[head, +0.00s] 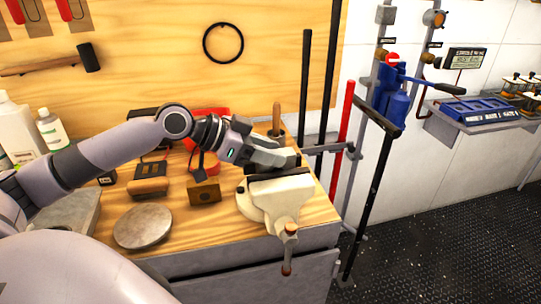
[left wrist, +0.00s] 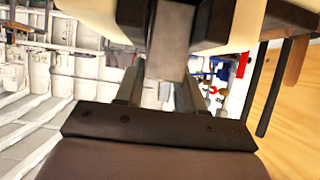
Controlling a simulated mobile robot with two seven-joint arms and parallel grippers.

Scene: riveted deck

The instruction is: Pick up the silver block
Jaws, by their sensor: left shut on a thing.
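The silver block (left wrist: 169,42) shows in the left wrist view as a plain grey face between my fingers and between the dark jaws of the vise. I cannot make it out in the head view, where my gripper and the vise cover that spot. My left gripper (head: 283,159) is over the top of the cream vise (head: 268,198) at the bench's right end. It is shut on the block. In the left wrist view its fingers reach up to the block. I cannot tell whether the vise jaws touch the block. My right gripper is not in view.
A round grey disc (head: 143,226), a small brown block (head: 204,191) and a brush (head: 149,187) lie on the wooden bench left of the vise. Bottles (head: 51,129) stand at the far left. Upright bars (head: 343,135) and a blue tool (head: 392,97) are to the right.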

